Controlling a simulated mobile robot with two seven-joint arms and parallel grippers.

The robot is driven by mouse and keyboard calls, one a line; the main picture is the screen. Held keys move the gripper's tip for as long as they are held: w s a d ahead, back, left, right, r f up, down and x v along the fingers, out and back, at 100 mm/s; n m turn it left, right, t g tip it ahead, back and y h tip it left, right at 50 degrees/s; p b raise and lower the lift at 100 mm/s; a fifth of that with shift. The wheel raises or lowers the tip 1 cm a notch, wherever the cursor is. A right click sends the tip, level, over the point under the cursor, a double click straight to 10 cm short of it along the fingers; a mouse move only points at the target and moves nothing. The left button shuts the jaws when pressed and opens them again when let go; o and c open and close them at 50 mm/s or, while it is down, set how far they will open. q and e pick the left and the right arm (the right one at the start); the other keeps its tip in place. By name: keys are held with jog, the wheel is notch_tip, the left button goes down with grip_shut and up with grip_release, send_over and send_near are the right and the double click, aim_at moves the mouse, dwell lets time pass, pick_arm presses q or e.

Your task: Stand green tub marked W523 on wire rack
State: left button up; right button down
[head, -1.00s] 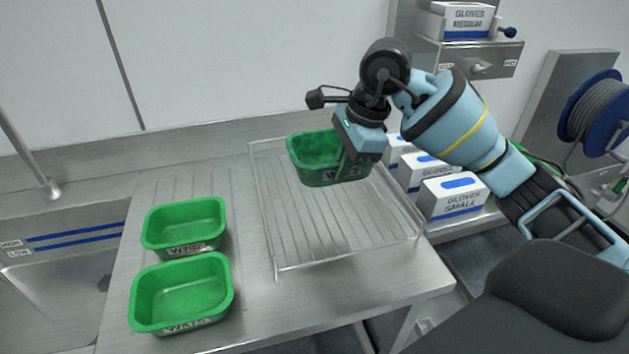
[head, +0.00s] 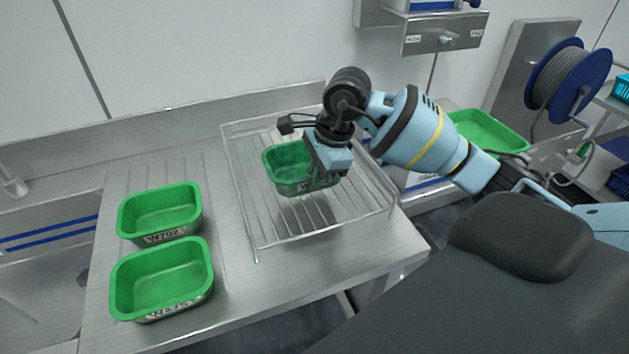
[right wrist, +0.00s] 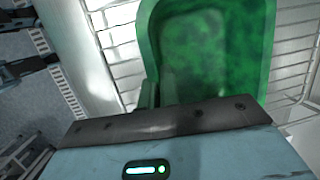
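A green tub (head: 288,178) is over the middle of the wire rack (head: 262,215) in the head view, roughly upright. My right gripper (head: 322,180) is shut on its right side. The gripper covers part of the tub's label, so I cannot read the mark in full. I cannot tell whether its base touches the wires. In the right wrist view the tub (right wrist: 215,60) fills the upper middle, its inside empty and mottled green, with rack wires (right wrist: 115,15) beside it. My left gripper is out of view.
Two more green tubs stand on the drainboard to the left, one marked W702 (head: 160,213) and a nearer one (head: 162,280). A sink (head: 40,290) lies at far left. A green tray (head: 490,132) and a hose reel (head: 568,80) are at right. The rack around the held tub is clear.

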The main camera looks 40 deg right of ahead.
jog(key=shift+f, duration=0.7)
jog(key=shift+f, duration=0.1)
jog(key=shift+f, duration=0.15)
jog(key=c, duration=1.6)
grip_release()
jog(key=shift+c, duration=0.2)
jog(key=v, duration=1.2)
jog(key=shift+r, duration=0.25)
